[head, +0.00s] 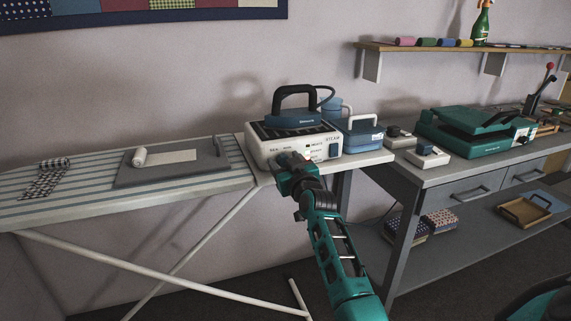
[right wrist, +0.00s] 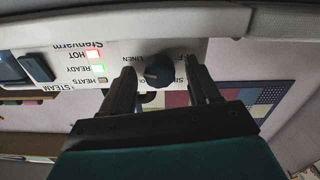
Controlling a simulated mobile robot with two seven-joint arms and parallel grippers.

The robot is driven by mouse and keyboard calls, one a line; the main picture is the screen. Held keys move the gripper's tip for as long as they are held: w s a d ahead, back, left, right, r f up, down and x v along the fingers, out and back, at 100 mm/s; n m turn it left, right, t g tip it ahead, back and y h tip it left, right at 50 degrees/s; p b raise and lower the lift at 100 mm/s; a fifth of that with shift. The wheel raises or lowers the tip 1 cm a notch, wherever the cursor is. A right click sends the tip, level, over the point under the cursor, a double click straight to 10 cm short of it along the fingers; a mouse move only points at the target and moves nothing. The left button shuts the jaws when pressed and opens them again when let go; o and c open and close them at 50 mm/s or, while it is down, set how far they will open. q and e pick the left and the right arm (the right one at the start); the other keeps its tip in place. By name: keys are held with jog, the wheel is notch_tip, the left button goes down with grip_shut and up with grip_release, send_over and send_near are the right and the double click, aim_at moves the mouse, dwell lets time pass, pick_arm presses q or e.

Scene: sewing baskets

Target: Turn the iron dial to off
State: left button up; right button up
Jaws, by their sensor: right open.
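The iron station (head: 262,148) is a white box on the right end of the ironing board, with a blue iron (head: 296,117) on top. My right gripper (head: 290,160) is at its front panel and hides the dial in the head view. In the right wrist view, the black iron dial (right wrist: 158,70) sits between the fingertips of my open right gripper (right wrist: 161,74), one finger on each side. I cannot tell whether they touch it. The panel's lettering is upside down there, with LINEN beside the dial. My left gripper is not in view.
On the panel, a red HOT light (right wrist: 97,55) and a green READY light (right wrist: 97,68) glow near a dark STEAM button (right wrist: 38,67). A blue container (head: 360,135) stands right of the station. A teal press (head: 470,135) sits on the grey bench.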

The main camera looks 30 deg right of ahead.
jog(key=shift+c, duration=1.4)
jog(key=c, duration=0.8)
jog(key=shift+o, duration=0.2)
